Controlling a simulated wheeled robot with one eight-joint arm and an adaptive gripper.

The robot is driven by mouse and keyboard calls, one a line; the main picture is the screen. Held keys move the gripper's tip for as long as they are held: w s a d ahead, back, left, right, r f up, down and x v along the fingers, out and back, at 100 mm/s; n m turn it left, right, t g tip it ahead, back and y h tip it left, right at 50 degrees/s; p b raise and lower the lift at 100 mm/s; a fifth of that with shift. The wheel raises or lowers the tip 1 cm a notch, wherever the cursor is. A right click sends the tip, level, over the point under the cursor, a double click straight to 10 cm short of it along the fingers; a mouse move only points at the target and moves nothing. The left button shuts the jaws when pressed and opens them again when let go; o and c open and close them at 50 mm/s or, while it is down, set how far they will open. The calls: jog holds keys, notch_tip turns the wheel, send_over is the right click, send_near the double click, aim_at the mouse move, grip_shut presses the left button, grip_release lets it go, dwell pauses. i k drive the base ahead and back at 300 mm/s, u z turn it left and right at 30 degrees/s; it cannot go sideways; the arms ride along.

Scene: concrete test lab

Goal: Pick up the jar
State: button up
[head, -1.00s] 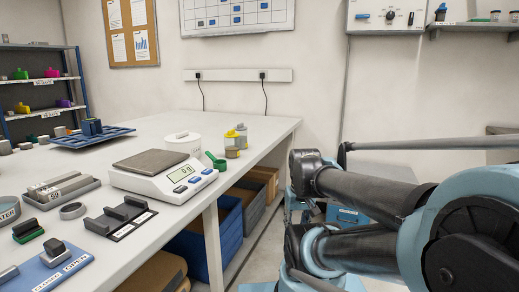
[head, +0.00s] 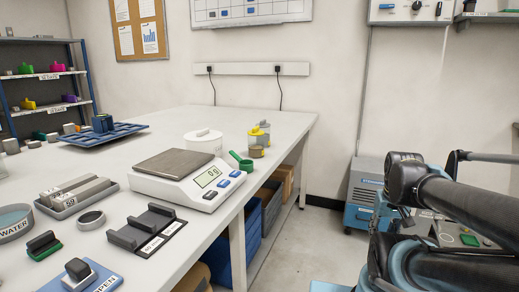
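I cannot tell which of these the task means by the jar. My dark arm links show at the right, over the floor and apart from the table. My gripper cannot be made out.
A scale (head: 185,177) reading 0 and a green scoop (head: 241,161) are in front of the jars. A grey tray (head: 67,206), dark holder (head: 147,228) and water dish (head: 14,222) lie nearer. A blue-grey cabinet (head: 366,190) stands beyond the clear floor.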

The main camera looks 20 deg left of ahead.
aim_at(255, 144)
jog(key=k, duration=1.2)
jog(key=u, duration=0.4)
jog(key=i, duration=1.05)
